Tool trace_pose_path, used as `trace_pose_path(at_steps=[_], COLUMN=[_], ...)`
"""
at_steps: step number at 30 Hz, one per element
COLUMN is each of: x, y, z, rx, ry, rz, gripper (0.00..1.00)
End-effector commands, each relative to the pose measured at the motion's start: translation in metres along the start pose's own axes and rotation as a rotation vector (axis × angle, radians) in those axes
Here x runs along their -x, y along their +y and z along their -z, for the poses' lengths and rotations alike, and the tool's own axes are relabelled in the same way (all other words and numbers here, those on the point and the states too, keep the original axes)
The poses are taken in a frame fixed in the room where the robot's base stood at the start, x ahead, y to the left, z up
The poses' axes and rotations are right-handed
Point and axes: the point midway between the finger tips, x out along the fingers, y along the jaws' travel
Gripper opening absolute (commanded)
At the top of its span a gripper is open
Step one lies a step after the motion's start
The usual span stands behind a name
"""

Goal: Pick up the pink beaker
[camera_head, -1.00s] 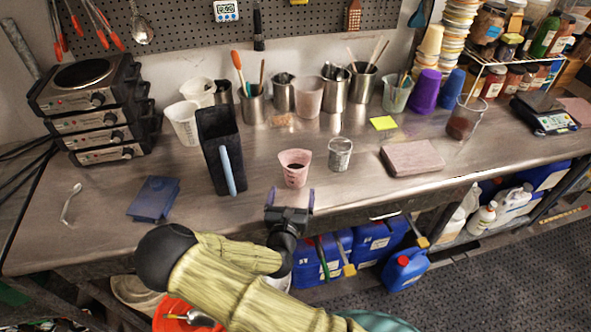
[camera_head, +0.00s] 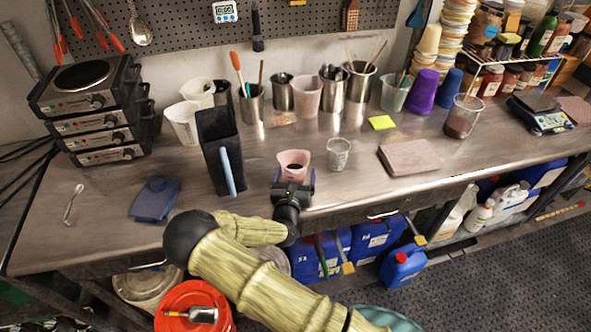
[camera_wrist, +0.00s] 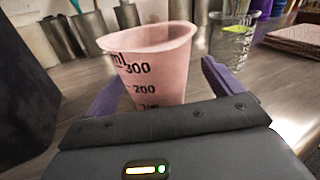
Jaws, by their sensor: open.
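The pink beaker (camera_head: 294,164) stands upright on the metal bench near its front edge, with something dark inside. In the wrist view the pink beaker (camera_wrist: 155,68) shows dark volume marks and fills the upper middle. My gripper (camera_head: 293,178) is open at the front of the beaker. In the wrist view its purple fingers (camera_wrist: 160,85) lie to the left and right of the beaker's lower part, apart from each other. I cannot tell whether they touch it. The beaker's base is hidden behind my gripper.
A tall black container (camera_head: 217,150) stands close on the left. A clear cup (camera_head: 338,154) stands close on the right. A pinkish block (camera_head: 409,158) lies farther right, and a blue cloth-like item (camera_head: 156,198) lies left. Metal pots with tools (camera_head: 252,104) line the back.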

Motion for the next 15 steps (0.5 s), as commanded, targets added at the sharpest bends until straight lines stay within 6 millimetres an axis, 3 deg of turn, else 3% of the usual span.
trace_pose_path(at_steps=[15], x=[-0.0034], y=[0.0015], z=[0.0002], rx=[0.0], ry=[0.001], rz=[-0.003], gripper=[0.92])
